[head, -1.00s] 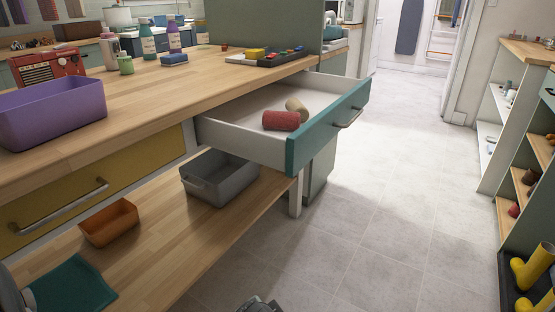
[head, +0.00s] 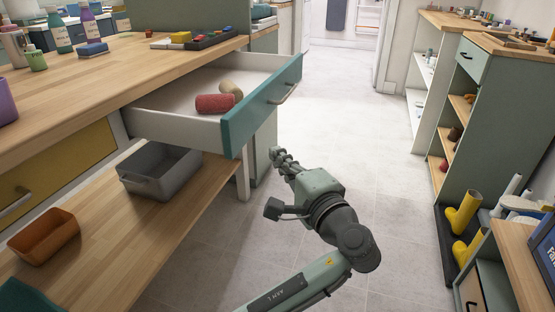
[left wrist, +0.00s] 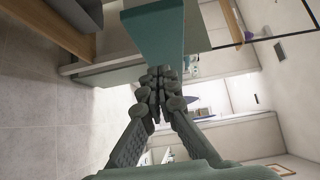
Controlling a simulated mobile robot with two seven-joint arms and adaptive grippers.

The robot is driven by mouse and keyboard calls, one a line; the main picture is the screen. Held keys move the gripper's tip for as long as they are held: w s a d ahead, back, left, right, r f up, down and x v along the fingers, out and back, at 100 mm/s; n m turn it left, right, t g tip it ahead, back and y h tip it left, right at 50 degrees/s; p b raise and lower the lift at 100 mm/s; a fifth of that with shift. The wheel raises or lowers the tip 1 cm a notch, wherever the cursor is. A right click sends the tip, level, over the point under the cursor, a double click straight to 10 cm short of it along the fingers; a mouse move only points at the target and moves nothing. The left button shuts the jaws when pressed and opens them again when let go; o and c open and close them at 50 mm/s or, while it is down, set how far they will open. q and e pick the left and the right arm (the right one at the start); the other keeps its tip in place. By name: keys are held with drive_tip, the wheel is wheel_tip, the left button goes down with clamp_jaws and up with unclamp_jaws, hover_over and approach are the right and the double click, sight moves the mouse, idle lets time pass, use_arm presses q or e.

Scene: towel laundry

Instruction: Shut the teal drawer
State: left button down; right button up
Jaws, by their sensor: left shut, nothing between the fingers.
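The teal drawer (head: 262,108) stands pulled out from under the wooden counter. A red rolled towel (head: 215,103) and a beige rolled towel (head: 231,89) lie inside it. The drawer has a metal bar handle (head: 288,93) on its outer face. My left gripper (head: 275,155) is shut and empty, just below and in front of the drawer front's near part. In the left wrist view the shut fingers (left wrist: 158,78) point toward the teal drawer front (left wrist: 165,30); I cannot tell whether they touch it. My right gripper is not in view.
A grey bin (head: 160,172) and an orange bin (head: 44,236) sit on the lower wooden shelf (head: 150,225). A yellow drawer (head: 60,165) is shut at the left. Shelving (head: 500,90) and yellow boots (head: 463,213) stand at the right. The tiled floor between (head: 345,120) is clear.

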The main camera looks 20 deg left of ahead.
sight(139, 124)
use_arm(q)
drive_tip(key=w+a, duration=0.1)
drive_tip(key=a, duration=0.1)
drive_tip(key=w+a, duration=0.2)
drive_tip(key=a, duration=0.1)
drive_tip(key=w+a, duration=0.1)
drive_tip(key=a, duration=0.1)
drive_tip(key=shift+w+a+p, duration=0.3)
drive_tip(key=shift+w, duration=0.1)
drive_tip(key=shift+a, duration=0.45)
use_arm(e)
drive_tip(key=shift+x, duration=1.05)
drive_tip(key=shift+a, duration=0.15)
